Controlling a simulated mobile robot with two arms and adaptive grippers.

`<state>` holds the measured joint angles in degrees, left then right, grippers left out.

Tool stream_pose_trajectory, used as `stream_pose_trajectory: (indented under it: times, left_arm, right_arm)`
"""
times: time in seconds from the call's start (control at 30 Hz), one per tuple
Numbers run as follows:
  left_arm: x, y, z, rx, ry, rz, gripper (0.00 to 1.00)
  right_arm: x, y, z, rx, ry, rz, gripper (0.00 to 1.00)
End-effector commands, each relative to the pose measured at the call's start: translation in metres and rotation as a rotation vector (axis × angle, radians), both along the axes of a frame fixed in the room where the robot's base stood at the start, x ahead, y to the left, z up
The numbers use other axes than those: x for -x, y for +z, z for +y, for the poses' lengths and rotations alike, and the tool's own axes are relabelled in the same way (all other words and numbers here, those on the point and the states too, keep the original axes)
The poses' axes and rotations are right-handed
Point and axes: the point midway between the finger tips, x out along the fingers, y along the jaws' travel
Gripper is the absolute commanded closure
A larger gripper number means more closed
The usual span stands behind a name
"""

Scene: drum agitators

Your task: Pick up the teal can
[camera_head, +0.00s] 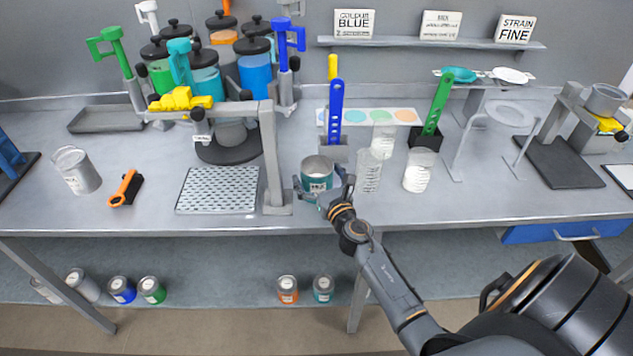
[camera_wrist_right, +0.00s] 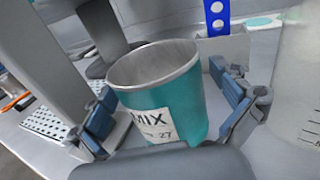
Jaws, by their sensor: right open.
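The teal can (camera_head: 317,173) stands upright on the bench near its front edge. It is open at the top and has a white label reading "MIX". My right gripper (camera_head: 323,189) is at the can, with one finger on each side of it. In the right wrist view the can (camera_wrist_right: 165,98) fills the space between the spread fingers of the gripper (camera_wrist_right: 168,112). A gap shows beside the left finger; I cannot tell whether the right finger touches the can. My left gripper is out of view.
A grey post stand (camera_head: 275,160) and perforated tray (camera_head: 218,190) are left of the can. A blue strip in a holder (camera_head: 336,112) is behind it. Clear beakers (camera_head: 368,172) stand close on the right. Another small teal-banded can (camera_head: 323,288) is on the lower shelf.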

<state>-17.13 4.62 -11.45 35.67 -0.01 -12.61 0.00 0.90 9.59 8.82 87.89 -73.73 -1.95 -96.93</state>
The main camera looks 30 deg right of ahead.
Motion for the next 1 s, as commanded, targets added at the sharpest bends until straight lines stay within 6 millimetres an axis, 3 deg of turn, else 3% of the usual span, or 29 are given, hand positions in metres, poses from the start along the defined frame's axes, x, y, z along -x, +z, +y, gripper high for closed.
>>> stream_pose_trajectory:
  times: [0.17, 0.2, 0.5, 1.0]
  left_arm:
    - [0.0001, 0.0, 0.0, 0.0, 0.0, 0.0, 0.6]
    - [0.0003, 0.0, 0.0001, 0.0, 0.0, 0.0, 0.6]
    - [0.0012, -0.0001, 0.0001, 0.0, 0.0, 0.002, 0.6]
    - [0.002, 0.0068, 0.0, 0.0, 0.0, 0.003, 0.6]
  right_arm:
    - [-0.0001, -0.0003, 0.0001, 0.0, 0.0, 0.0, 0.0]
    - [-0.0001, -0.0003, 0.0001, 0.0, 0.0, 0.0, 0.04]
    - [-0.0001, 0.0006, 0.0, 0.0, 0.0, -0.001, 0.62]
    - [-0.0003, 0.0093, 0.0001, 0.001, 0.002, -0.002, 0.62]
